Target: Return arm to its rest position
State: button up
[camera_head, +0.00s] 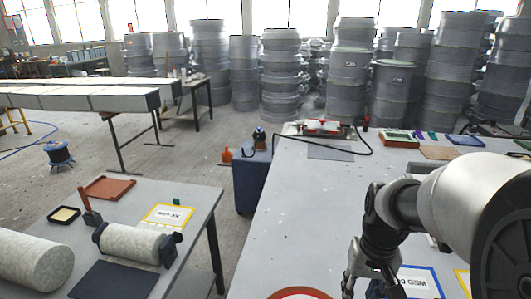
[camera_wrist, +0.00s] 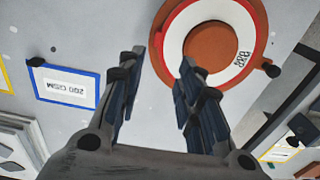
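My gripper (camera_head: 362,278) hangs low at the end of my arm over the right-hand table (camera_head: 285,225) in the head view. In the wrist view, my gripper (camera_wrist: 163,68) has its two dark fingers spread apart, with nothing between them. A round orange-brown dish with a white ring and red edge (camera_wrist: 178,45) lies beyond the fingertips, to the right of the gap. The dish's red and white rim (camera_head: 300,293) shows at the bottom edge of the head view. A blue-framed GSM label (camera_head: 418,282) lies right of my gripper. The wrist view shows this label (camera_wrist: 67,87) at left.
The left table (camera_head: 195,215) holds fabric rolls (camera_head: 135,243), a dark mat (camera_head: 115,281) and a yellow-framed label (camera_head: 169,215). A red tool tray (camera_head: 322,128) and a black hose lie at the right table's far end. The table's middle is clear. Grey drums (camera_head: 280,75) stand behind.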

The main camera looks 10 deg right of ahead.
jog(key=s+a+r+n+t, duration=0.3)
jog(key=s+a+r, duration=0.6)
jog(key=s, duration=0.4)
jog(key=shift+a+r+t, duration=0.15)
jog(key=shift+a+t, duration=0.4)
jog(key=shift+t, duration=0.15)
jog(key=shift+o, duration=0.8)
